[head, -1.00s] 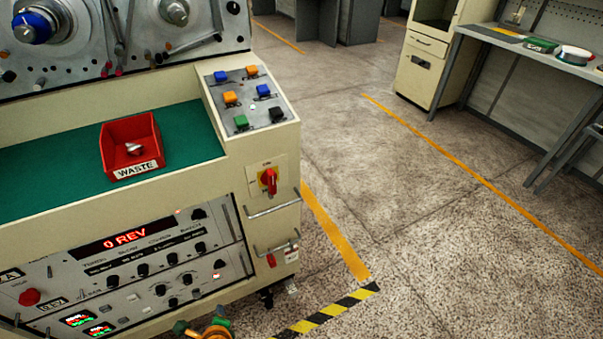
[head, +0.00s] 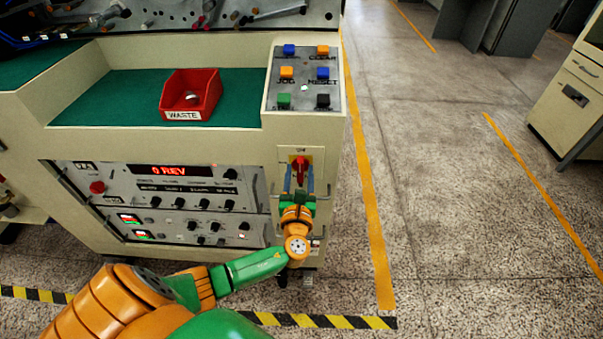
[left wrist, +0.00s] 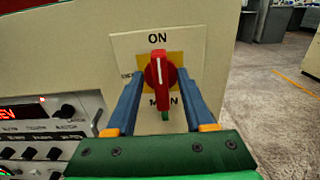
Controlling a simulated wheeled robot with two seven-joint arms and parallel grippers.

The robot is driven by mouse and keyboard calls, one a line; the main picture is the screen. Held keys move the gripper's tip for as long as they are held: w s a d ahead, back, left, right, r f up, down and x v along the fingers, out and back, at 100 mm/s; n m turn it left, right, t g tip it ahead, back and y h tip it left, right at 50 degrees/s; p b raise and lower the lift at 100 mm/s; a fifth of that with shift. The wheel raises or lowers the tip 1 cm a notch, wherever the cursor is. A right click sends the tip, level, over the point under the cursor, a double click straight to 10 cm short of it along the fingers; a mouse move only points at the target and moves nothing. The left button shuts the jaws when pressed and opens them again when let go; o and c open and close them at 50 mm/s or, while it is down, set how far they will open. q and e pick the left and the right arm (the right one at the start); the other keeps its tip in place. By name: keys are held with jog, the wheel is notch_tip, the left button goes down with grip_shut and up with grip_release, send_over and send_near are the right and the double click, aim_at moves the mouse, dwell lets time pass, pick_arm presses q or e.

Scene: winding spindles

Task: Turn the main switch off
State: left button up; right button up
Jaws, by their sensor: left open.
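The main switch (head: 300,169) is a red rotary handle on a yellow plate, on the front right of the cream machine. In the left wrist view the red handle (left wrist: 159,72) stands upright, with "ON" above it and a partly hidden "MAIN" label below. My left gripper (head: 300,183) is at the switch. In the left wrist view its blue fingers (left wrist: 156,90) are open, one on each side of the handle, with gaps between them and it. My right gripper is not in view.
A button panel (head: 302,82) is above the switch. A red WASTE bin (head: 190,96) sits on the green mat (head: 240,98). The control panel (head: 170,200) with a lit "0 REV" display is left of the switch. Floor to the right is clear.

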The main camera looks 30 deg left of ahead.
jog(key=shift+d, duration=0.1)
pick_arm(q)
grip_shut()
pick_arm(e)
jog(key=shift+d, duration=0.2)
